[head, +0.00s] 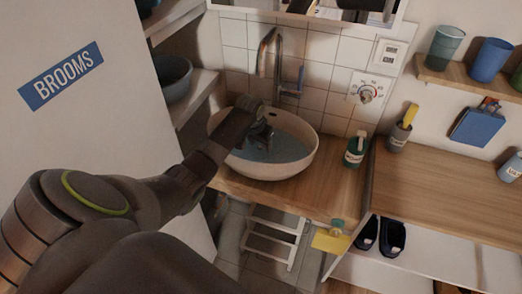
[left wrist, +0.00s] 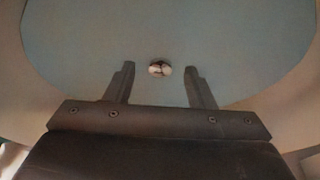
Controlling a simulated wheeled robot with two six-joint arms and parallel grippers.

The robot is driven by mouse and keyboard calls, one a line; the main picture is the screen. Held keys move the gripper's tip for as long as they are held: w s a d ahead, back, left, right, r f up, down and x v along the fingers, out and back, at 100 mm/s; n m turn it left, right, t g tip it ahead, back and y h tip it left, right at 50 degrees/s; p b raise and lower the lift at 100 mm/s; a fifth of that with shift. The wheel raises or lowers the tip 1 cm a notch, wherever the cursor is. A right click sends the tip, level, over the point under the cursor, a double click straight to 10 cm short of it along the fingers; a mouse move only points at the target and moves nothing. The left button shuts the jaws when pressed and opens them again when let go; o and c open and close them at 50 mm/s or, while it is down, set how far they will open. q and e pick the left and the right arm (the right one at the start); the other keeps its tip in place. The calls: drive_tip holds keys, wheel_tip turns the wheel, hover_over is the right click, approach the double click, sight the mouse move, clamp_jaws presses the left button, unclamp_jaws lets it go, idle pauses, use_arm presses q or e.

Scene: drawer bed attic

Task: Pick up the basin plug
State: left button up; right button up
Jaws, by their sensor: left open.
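The basin (head: 309,157) is a round cream bowl on the wooden counter, with bluish water in it. My left gripper (head: 264,138) reaches over the basin from the left and points down at the water. In the left wrist view my left gripper (left wrist: 160,88) is open, with its two fingers apart and nothing between them. A small round, pale and dark thing, seemingly the basin plug (left wrist: 159,69), shows under the water just beyond the fingertips, about midway between them. In the head view the plug is not distinguishable. My right gripper is not in view.
A tall curved tap (head: 268,52) stands behind the basin. A green bottle (head: 355,150) stands on the counter to its right. A white panel labelled BROOMS (head: 75,110) is at the left. A white step stool (head: 272,240) stands below the counter.

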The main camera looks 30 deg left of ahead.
use_arm(q)
drive_tip(key=shift+w+f, duration=0.25)
drive_tip(key=shift+f, duration=0.45)
drive_tip(key=c, duration=1.1)
clamp_jaws()
drive_tip(key=shift+r, duration=0.15)
